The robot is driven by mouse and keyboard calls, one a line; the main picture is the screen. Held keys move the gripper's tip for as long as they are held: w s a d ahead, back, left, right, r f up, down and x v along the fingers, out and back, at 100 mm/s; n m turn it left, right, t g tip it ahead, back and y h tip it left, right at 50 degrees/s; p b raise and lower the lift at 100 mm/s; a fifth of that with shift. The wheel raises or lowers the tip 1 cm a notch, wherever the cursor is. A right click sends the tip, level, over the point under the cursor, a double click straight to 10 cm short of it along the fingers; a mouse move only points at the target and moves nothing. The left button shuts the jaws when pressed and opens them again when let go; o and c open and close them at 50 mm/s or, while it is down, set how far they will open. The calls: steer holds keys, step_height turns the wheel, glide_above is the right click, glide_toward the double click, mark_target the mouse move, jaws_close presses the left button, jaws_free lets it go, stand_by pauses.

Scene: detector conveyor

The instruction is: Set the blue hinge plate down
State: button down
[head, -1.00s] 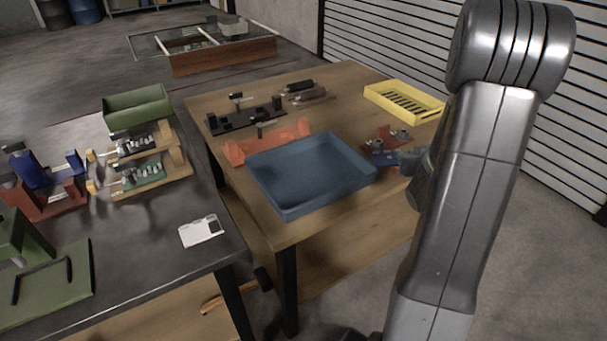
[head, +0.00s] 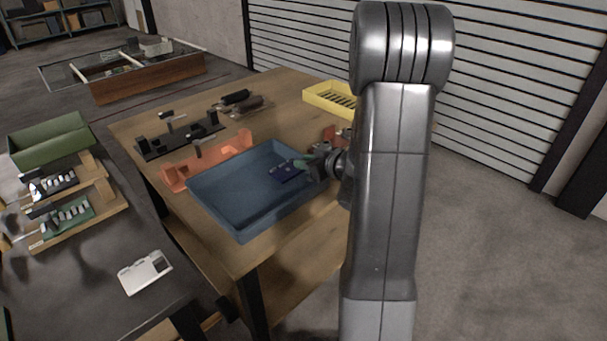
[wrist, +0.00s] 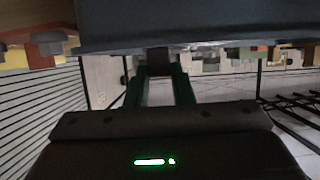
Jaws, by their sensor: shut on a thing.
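The blue hinge plate (head: 286,174) is small and dark blue in the head view. It is at the right part of the blue tray (head: 225,212), over its floor; I cannot tell whether it touches the floor. My gripper (head: 303,163) is shut on it, reaching in over the tray's right wall. In the wrist view, the green fingers of my gripper (wrist: 160,75) close on a dark piece below a large dark blue-grey surface (wrist: 200,22). My arm hides the table's right side in the head view.
An orange holder (head: 205,162) and a black fixture (head: 180,137) stand left of and behind the tray. A yellow crate (head: 322,100) and a red part (head: 329,133) are behind my gripper. Dark-handled tools (head: 235,98) lie farther back. A second table with fixtures is left.

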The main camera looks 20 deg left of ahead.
steer(key=shift+f+b, duration=0.3)
steer(key=shift+f, duration=1.3)
steer(key=shift+f, duration=0.25)
steer(key=c, duration=1.3)
jaws_free()
steer(key=shift+o, duration=0.2)
steer(key=shift+r, duration=0.1)
steer(key=shift+r, duration=0.2)
steer(key=p+v, duration=0.1)
steer(key=v, duration=1.1)
steer(key=shift+p, duration=0.35)
steer(key=shift+s, duration=0.1)
